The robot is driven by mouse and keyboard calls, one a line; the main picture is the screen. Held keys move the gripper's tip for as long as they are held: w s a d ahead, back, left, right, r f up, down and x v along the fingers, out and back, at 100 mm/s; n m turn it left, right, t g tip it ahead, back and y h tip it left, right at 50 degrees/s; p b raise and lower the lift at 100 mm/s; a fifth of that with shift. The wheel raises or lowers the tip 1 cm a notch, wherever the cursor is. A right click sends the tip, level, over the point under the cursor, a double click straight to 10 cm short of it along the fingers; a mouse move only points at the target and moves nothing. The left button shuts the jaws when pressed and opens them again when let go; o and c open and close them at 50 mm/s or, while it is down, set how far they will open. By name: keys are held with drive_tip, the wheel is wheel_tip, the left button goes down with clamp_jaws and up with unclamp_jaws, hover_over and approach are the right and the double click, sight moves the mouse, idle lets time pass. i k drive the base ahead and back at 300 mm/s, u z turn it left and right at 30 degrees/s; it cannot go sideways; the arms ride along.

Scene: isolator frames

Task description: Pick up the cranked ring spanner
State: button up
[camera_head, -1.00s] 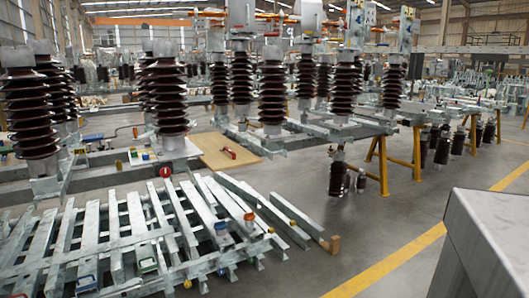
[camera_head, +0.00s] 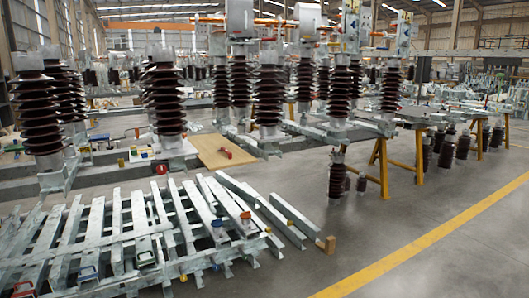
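I cannot make out a cranked ring spanner for certain. Small tools and parts lie on the steel frames at the left, too small to identify. A red item (camera_head: 225,153) lies on a tan board (camera_head: 208,158). Several small coloured items, one of them yellow (camera_head: 121,162), lie on and around a white sheet (camera_head: 158,153) left of the board. My gripper is not in view.
Galvanised steel bars (camera_head: 110,235) lie stacked at the lower left, with a wooden block (camera_head: 330,244) at their right end. Dark ribbed insulators (camera_head: 163,98) stand behind. Yellow trestles (camera_head: 383,170) support a bench. Grey floor with a yellow line (camera_head: 420,242) is open at the right.

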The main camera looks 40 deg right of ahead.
sight(223, 148)
drive_tip(key=u, duration=0.1)
drive_tip(key=k, duration=0.25)
drive_tip(key=z, duration=0.65)
drive_tip(key=i, duration=1.75)
drive_tip(key=u, duration=0.55)
drive_tip(key=k, duration=0.9)
